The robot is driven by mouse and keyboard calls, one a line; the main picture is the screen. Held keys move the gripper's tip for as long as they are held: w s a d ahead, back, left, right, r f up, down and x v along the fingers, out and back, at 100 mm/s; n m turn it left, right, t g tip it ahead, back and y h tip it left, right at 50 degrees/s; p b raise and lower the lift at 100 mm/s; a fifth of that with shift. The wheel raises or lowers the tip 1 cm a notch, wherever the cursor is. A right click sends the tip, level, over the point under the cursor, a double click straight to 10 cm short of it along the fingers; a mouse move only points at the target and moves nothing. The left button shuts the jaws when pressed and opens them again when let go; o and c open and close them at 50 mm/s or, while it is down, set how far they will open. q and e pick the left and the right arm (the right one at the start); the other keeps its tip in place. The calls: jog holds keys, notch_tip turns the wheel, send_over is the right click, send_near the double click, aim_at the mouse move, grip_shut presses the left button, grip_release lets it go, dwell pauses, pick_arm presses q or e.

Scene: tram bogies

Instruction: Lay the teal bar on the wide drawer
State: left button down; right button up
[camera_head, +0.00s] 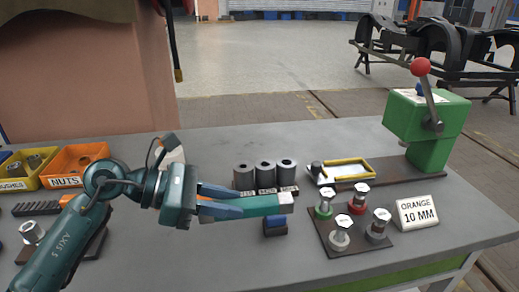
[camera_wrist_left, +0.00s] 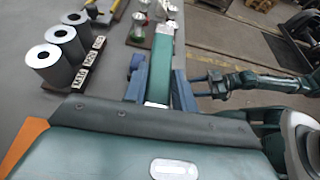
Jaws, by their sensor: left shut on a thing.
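The teal bar (camera_head: 262,205) has a pale grey end and is held above the table, pointing right. My left gripper (camera_head: 238,203) is shut on it with its blue fingers on either side. The bar (camera_wrist_left: 162,55) also shows between the fingers in the left wrist view, running away from the gripper. My right gripper (camera_wrist_left: 200,86) shows small at the right of that view, and I cannot tell whether it is open. I cannot make out a wide drawer in either view.
Grey cylinders (camera_head: 264,172) stand behind the bar, and a small blue block (camera_head: 275,224) below it. A board with several knobs (camera_head: 342,240), an "ORANGE 10 MM" sign (camera_head: 417,213) and a green press (camera_head: 430,130) stand right. An orange nuts bin (camera_head: 78,160) is left.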

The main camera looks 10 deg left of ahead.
pick_arm(q)
jog(key=shift+s+a+r+p, duration=0.1)
jog(key=shift+a+r+p, duration=0.15)
jog(key=shift+p, duration=0.15)
jog(key=shift+s+a+r+n+t+p, duration=0.1)
jog(key=shift+s+a+n+t+p, duration=0.2)
jog(key=shift+a+p, duration=0.3)
jog(key=shift+s+a+r+n+t+p, duration=0.15)
jog(key=shift+a+n+t+p, duration=0.15)
jog(key=shift+a+n+p, duration=0.25)
jog(key=s+a+f+n+t+y+p, duration=0.2)
jog(key=a+p, duration=0.1)
jog(key=a, duration=0.3)
jog(key=shift+s+t, duration=0.35)
jog(key=shift+t, duration=0.05)
pick_arm(e)
jog(key=shift+s+d+r+g+h, duration=0.15)
jog(key=shift+d+r+h, duration=0.15)
jog(key=shift+d+r, duration=0.25)
jog(key=shift+s+d+r+g+h, duration=0.15)
jog(key=shift+d+r+h, duration=0.2)
jog(key=shift+r, duration=0.25)
jog(key=shift+a+r, duration=0.1)
jog(key=shift+r, duration=0.05)
jog(key=shift+c, duration=0.3)
